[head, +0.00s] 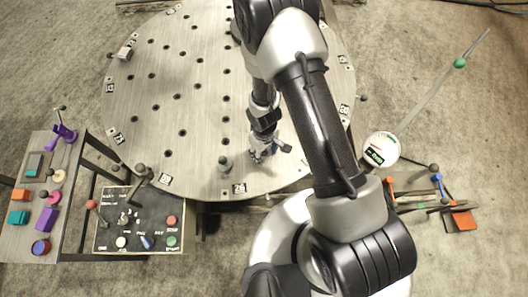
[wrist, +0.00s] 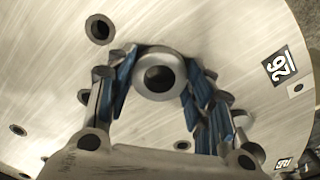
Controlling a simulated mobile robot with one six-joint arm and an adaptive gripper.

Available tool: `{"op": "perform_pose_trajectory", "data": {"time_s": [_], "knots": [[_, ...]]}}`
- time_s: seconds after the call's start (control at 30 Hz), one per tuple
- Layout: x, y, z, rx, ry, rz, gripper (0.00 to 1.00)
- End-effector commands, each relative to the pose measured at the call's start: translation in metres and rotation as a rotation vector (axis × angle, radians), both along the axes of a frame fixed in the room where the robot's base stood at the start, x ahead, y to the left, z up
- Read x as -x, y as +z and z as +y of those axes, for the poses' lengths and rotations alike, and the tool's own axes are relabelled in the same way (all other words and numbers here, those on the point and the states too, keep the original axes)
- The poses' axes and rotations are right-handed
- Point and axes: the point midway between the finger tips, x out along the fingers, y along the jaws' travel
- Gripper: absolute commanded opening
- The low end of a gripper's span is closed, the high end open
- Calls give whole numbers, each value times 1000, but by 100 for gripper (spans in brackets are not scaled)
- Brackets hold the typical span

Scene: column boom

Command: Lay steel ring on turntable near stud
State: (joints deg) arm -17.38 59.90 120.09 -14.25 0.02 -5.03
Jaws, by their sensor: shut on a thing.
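The turntable (head: 165,75) is a big round brushed-metal plate with dark holes and numbered tags around its rim. My gripper (head: 260,153) is low over its near part, pointing down. In the wrist view its blue-padded fingers (wrist: 160,82) are shut on the steel ring (wrist: 143,87), a grey ring with a dark centre. The ring looks flat and close to the plate; I cannot tell whether it touches. In the head view the ring is mostly hidden by the fingers.
A control panel (head: 135,222) with knobs and buttons and a side table (head: 15,243) with coloured blocks stand at left. A white round object (head: 381,149) and a rack with orange and blue handles (head: 437,190) are at right. The turntable's left part is mostly clear.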

Motion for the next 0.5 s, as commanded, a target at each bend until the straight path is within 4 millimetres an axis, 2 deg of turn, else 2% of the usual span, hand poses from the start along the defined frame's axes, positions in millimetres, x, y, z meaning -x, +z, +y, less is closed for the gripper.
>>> {"op": "perform_pose_trajectory", "data": {"time_s": [0.27,0.3,0.5], "knots": [[-1,-3,0,-1,0,-1,14],[0,-2,0,-1,0,-1,50],[0,-2,0,-1,0,-1,63]]}}
